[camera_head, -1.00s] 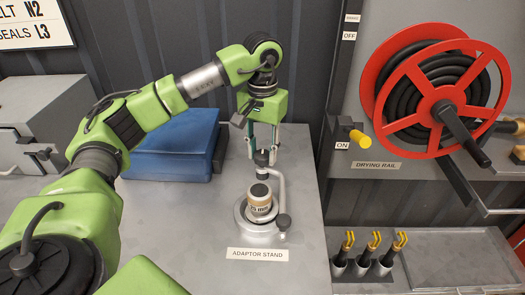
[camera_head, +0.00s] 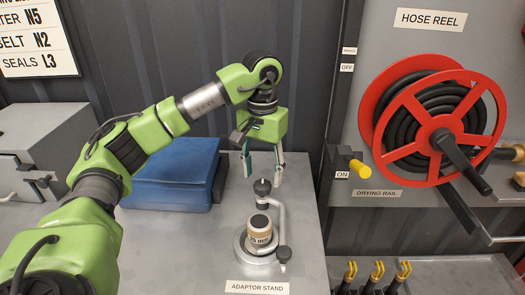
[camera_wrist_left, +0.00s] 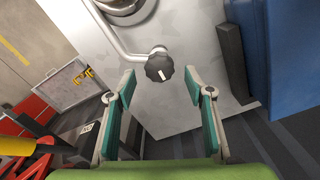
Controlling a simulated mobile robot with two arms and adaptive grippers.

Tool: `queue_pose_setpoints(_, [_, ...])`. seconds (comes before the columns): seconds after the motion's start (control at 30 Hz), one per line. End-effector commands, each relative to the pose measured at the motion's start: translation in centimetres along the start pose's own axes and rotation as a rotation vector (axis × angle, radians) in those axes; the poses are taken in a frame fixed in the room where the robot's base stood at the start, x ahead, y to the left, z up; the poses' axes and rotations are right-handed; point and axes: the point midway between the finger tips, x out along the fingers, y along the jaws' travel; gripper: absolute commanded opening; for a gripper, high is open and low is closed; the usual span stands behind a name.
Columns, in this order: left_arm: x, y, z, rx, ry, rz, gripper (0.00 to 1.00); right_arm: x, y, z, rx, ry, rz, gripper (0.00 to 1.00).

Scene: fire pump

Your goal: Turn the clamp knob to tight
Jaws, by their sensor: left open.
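The clamp knob (camera_head: 262,187) is black and sits on top of the bent metal arm of the adaptor stand (camera_head: 243,241). In the left wrist view the knob (camera_wrist_left: 159,66) shows a short white mark on its face. A round adaptor (camera_head: 260,229) with a dark top and pale band sits on the stand. My left gripper (camera_head: 263,174) is open and points down just above the knob. In the left wrist view its fingers (camera_wrist_left: 160,82) are spread, with the knob between and beyond their tips, apart from both. My right gripper is not in view.
A blue case (camera_head: 172,176) lies left of the stand, and a grey box (camera_head: 45,150) is farther left. The bench ends right of the stand. Beyond it are a red hose reel (camera_head: 435,130), a yellow-ended lever (camera_head: 360,168) and several yellow-tipped tools (camera_head: 377,270).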

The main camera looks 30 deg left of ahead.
Motion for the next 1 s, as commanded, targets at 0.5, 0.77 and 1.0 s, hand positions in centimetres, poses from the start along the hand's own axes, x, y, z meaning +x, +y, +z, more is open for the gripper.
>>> queue_pose_setpoints(0.5, [-8.4, 0.0, -0.1, 0.001, 0.003, 0.001, 0.48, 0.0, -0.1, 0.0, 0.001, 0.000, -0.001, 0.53])
queue_pose_setpoints(0.77, [-9.0, 0.0, 0.0, 0.001, 0.002, 0.001, 0.48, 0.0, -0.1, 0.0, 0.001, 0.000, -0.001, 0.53])
queue_pose_setpoints(1.0, [-9.0, 0.0, 0.0, 0.001, 0.002, 0.001, 0.48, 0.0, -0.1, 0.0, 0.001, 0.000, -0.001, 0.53])
